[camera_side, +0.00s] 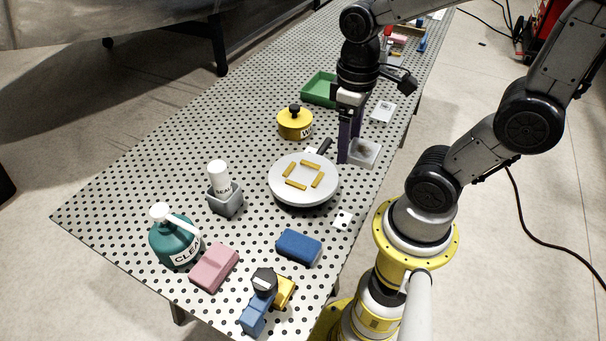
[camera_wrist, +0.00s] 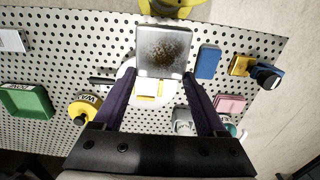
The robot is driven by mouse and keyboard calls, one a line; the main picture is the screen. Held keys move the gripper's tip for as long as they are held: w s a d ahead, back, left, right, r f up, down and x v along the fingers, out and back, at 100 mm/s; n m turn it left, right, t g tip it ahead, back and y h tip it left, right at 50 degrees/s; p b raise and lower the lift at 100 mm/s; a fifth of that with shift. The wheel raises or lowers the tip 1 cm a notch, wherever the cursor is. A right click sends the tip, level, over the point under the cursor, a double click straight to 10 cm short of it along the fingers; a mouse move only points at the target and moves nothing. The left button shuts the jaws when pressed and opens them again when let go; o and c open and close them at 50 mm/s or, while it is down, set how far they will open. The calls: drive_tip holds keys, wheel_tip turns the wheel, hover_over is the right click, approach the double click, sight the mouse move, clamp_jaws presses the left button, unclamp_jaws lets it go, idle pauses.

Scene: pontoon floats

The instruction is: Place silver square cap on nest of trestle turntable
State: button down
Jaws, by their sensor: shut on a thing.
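The silver square cap (camera_side: 364,153) is held at the fingertips of my gripper (camera_side: 349,158), beside the right edge of the table. In the wrist view the cap (camera_wrist: 165,50) spans between the purple fingertips and has a brown, speckled patch on its face. The trestle turntable (camera_side: 287,188) is a round pale disc with a dark handle, to the left of and nearer than my gripper. Its nest is a square of yellow bars (camera_side: 297,184) around a bare middle. In the wrist view the cap hides part of the turntable (camera_wrist: 127,87).
A yellow pot (camera_side: 295,124) and a green tray (camera_side: 319,88) stand behind the turntable. A white bottle (camera_side: 218,178) in a grey holder, a teal jug (camera_side: 170,240), a pink block (camera_side: 214,267) and a blue block (camera_side: 298,248) are left and in front.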

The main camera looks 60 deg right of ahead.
hover_over(293, 172)
wheel_tip(293, 172, down, 9)
drive_tip(key=shift+s+r, duration=0.1)
drive_tip(key=shift+w+f, duration=0.2)
drive_tip(key=shift+f, duration=1.55)
drive_tip(key=shift+f, duration=0.1)
drive_tip(key=shift+f, duration=0.3)
drive_tip(key=shift+f, duration=0.2)
unclamp_jaws()
